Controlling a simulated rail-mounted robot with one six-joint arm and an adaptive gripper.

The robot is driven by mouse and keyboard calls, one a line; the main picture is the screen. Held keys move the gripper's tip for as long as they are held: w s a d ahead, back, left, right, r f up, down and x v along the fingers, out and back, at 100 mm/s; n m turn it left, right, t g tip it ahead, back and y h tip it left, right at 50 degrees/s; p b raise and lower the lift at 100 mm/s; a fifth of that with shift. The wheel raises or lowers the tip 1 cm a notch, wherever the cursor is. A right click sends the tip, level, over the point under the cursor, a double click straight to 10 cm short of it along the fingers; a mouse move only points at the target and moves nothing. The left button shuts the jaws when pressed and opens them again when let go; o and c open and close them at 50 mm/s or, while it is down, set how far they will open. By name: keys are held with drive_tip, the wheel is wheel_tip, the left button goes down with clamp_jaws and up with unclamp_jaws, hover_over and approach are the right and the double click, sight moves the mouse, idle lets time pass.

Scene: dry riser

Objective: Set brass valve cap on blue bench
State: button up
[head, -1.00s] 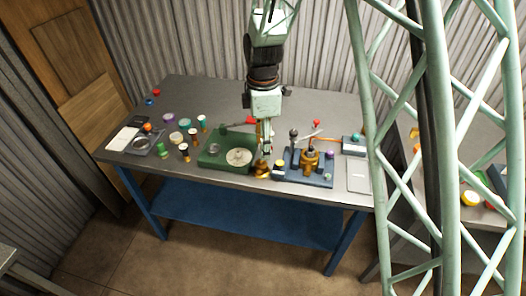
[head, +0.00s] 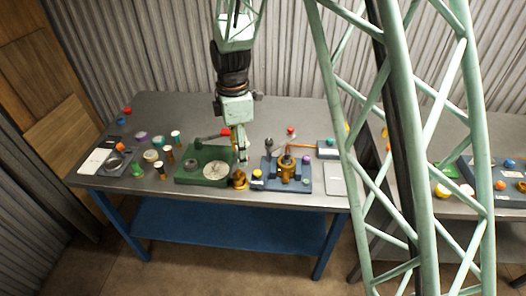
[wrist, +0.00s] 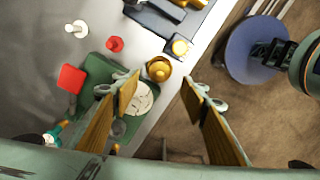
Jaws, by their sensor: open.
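The brass valve cap (head: 239,179) stands at the front edge of the grey top of the bench (head: 222,201), which has blue legs and a blue lower shelf. It sits between a green fixture and a dark blue fixture. In the wrist view the brass cap (wrist: 159,69) shows beyond the fingertips, near the table edge. My gripper (head: 241,156) points down just above and behind the cap. In the wrist view my gripper (wrist: 162,88) is open, its two wood-coloured fingers wide apart with nothing between them; I cannot tell the exact height gap.
The green fixture (head: 190,178) with a pale disc and red handle is close on the left. The blue fixture (head: 262,185) with brass fitting is close on the right. Several small caps lie at the left. A second bench (head: 452,204) is at the right behind my lattice column.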

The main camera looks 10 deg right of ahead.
drive_tip(key=shift+r, duration=0.1)
drive_tip(key=s+d+r+m+t, duration=0.1)
drive_tip(key=s+d+r+m, duration=0.6)
drive_tip(key=r, duration=0.5)
drive_tip(key=s+d+r+m+t, duration=0.15)
drive_tip(key=s+d+r, duration=0.35)
drive_tip(key=s+r, duration=0.5)
drive_tip(key=s+d+r+m, duration=0.2)
drive_tip(key=s+m, duration=0.1)
drive_tip(key=s, duration=0.5)
drive_tip(key=s+d+r+m+t, duration=0.1)
drive_tip(key=s+d+r+m, duration=0.1)
drive_tip(key=s, duration=0.5)
drive_tip(key=s+d+r+m, duration=0.2)
drive_tip(key=s+r+m, duration=0.2)
drive_tip(key=s+m, duration=0.2)
drive_tip(key=s, duration=0.2)
drive_tip(key=shift+s+d, duration=0.3)
drive_tip(key=shift+b+x, duration=0.75)
drive_tip(key=shift+b, duration=0.1)
